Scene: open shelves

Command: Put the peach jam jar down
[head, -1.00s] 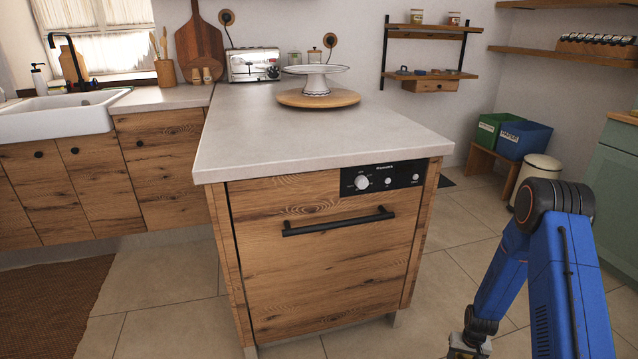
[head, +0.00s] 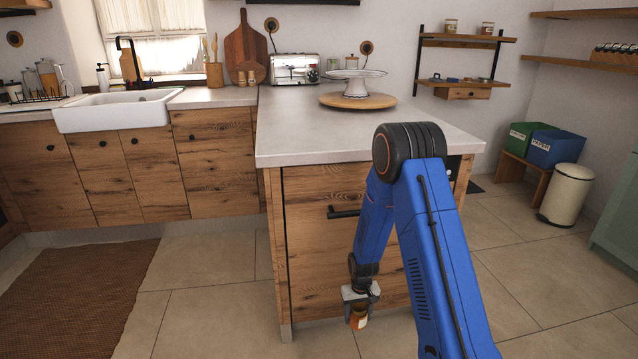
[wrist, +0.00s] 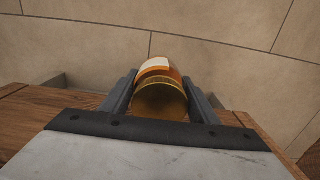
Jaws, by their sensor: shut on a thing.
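The peach jam jar (head: 358,319) is an orange jar with a pale label. My gripper (head: 359,301) is shut on it and holds it low, in front of the island's wooden front, above the tiled floor. In the wrist view the jar (wrist: 158,82) sits between the two grey fingers of my gripper (wrist: 161,97), its gold lid facing the camera. Part of the jar's sides is hidden by the fingers.
The island countertop (head: 300,125) has free room at its front left. A wall shelf (head: 440,82) and bins are at the right.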

